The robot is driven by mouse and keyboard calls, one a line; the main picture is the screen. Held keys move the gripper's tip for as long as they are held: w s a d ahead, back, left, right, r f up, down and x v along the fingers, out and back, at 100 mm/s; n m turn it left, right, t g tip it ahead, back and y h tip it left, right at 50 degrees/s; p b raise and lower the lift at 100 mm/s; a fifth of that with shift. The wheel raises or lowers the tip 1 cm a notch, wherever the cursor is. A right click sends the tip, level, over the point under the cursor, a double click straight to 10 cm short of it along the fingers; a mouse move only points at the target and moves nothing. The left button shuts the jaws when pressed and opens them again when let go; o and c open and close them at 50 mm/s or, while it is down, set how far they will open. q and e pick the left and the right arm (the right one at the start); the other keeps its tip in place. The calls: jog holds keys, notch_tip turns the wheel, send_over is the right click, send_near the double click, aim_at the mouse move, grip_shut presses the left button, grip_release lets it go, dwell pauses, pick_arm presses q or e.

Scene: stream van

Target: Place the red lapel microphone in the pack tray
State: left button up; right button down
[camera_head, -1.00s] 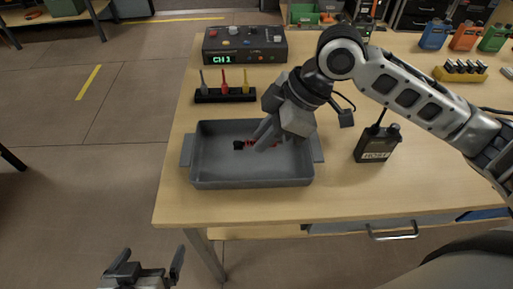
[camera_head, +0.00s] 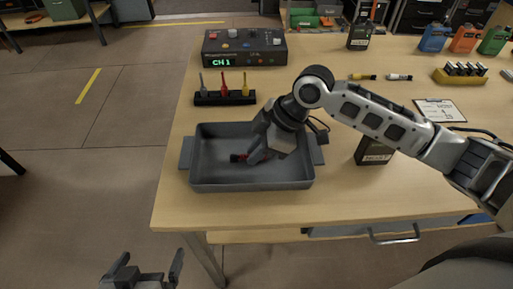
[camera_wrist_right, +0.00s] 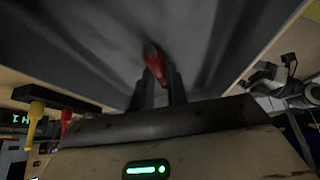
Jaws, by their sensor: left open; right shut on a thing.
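The red lapel microphone (camera_head: 238,157) is in the grey pack tray (camera_head: 250,186), low inside its walls. In the right wrist view the microphone (camera_wrist_right: 155,65) is red with a dark tip and sits between the fingers. My right gripper (camera_head: 252,158) reaches down into the tray and is shut on the microphone; the fingers hide part of it. I cannot tell whether the microphone touches the tray floor. My left gripper (camera_head: 145,275) is open and empty, low at the left, off the table.
A rack (camera_head: 225,97) with grey, red and yellow pieces stands behind the tray. A control box (camera_head: 245,47) showing CH1 is at the back. A black radio pack (camera_head: 372,152) stands right of the tray, partly behind my arm. The table's front left is clear.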

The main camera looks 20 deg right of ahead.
jog(key=shift+f, duration=0.3)
jog(key=shift+s+f, duration=0.25)
jog(key=shift+f, duration=0.15)
pick_arm(q)
jog(key=shift+s+f, duration=0.15)
jog(key=shift+f, duration=0.1)
pick_arm(e)
jog(key=c, duration=1.4)
grip_release()
jog(key=shift+f, duration=0.15)
jog(key=shift+w+r, duration=0.1)
jog(key=shift+r, duration=0.4)
pick_arm(q)
jog(key=shift+a+r+p, duration=0.1)
jog(key=shift+r+p, duration=0.15)
jog(key=shift+p, duration=0.15)
pick_arm(e)
jog(key=v, duration=1.2)
jog(key=shift+w+r, duration=0.15)
jog(key=shift+r, duration=0.25)
